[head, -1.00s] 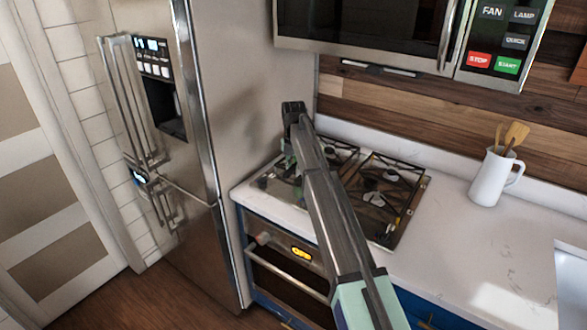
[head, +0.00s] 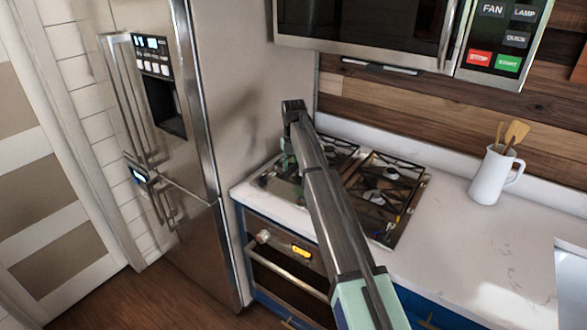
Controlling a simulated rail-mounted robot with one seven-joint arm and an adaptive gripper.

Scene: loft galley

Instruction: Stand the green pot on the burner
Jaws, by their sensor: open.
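The stove (head: 385,185) has black grates and burners set in the pale counter. My arm runs from the bottom of the head view up and over the stove's left part. My gripper (head: 286,168) hangs at its far end, low over the left side of the stove, and the arm largely covers it. A small pale green patch (head: 287,148) shows beside the arm's end; I cannot tell whether it is the green pot or part of my arm. No whole pot shows. The right burners look bare, and the left ones are partly hidden.
A steel fridge (head: 250,90) stands close on the left of the stove. A microwave (head: 365,35) hangs above the stove. A white jug (head: 488,178) with wooden utensils stands on the right of the counter (head: 450,240), which has free room. A sink edge shows at far right.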

